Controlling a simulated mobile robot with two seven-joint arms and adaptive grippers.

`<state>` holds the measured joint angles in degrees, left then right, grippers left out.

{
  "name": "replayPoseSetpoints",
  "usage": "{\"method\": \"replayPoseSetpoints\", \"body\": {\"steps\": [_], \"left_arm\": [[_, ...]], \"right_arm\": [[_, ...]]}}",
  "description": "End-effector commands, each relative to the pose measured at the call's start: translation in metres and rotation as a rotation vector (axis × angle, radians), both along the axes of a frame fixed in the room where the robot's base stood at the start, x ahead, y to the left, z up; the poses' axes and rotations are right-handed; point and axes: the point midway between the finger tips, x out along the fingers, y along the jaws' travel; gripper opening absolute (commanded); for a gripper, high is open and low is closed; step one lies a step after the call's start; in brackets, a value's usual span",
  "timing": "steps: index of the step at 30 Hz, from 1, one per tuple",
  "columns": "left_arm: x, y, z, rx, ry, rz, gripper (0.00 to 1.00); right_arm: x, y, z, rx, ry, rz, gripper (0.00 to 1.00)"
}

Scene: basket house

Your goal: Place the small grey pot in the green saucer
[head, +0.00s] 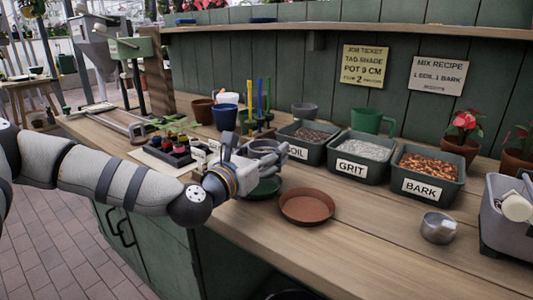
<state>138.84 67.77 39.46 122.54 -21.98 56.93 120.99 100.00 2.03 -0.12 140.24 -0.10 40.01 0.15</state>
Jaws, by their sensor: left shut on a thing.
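My left gripper (250,166) reaches in from the left and is shut on the small grey pot (266,147). Its fingers cover part of the pot. The green saucer (264,189) lies on the bench just below the gripper and pot, partly hidden by them. I cannot tell whether the pot touches the saucer. My right gripper is not in view.
A terracotta saucer (307,206) lies just right of the green one. Bins of soil (305,153), grit (352,170) and bark (420,188) stand behind and to the right. A black tray of small pots (174,150) is at left. The front bench is clear around a metal cup (437,229).

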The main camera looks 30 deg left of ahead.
Motion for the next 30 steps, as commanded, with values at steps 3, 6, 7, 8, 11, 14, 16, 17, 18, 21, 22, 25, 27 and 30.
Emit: {"method": "replayPoseSetpoints", "body": {"steps": [3,6,7,8,11,14,16,17,18,21,22,25,27,30], "left_arm": [[0.000,0.000,-0.003,0.000,0.001,0.000,0.30],[0.000,0.000,-0.007,0.001,0.002,0.001,0.30],[0.000,0.000,-0.008,0.001,0.002,0.001,0.30],[0.000,0.000,-0.008,0.001,0.002,0.001,0.61],[0.000,0.000,-0.006,0.001,0.000,0.001,0.79],[0.000,0.000,-0.005,0.001,0.000,0.000,0.79],[0.000,0.000,-0.005,0.001,0.000,0.000,0.79],[0.000,0.000,-0.005,0.001,0.000,0.000,0.79],[0.000,0.000,-0.005,0.001,0.000,0.000,0.79],[0.000,0.000,0.000,0.001,-0.003,0.000,0.79],[0.000,0.000,0.005,0.001,-0.006,0.000,0.79],[-0.015,0.000,0.003,-0.002,-0.001,0.000,0.79],[-0.031,0.000,0.004,-0.004,-0.003,0.001,0.79],[-0.056,-0.001,0.004,-0.005,-0.002,0.001,0.79]], "right_arm": [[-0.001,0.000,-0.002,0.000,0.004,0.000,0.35],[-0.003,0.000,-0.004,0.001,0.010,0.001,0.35],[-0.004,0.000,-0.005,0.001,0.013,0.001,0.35],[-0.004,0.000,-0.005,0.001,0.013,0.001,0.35],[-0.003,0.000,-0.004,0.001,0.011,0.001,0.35],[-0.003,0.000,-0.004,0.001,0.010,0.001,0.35],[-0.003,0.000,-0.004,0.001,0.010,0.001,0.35],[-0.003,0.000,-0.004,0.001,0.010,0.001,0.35],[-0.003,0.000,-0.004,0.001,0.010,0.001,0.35],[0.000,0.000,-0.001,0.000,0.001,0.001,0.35],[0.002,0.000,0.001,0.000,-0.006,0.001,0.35],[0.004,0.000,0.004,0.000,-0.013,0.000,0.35],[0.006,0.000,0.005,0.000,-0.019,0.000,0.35],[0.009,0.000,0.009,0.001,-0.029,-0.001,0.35]]}}
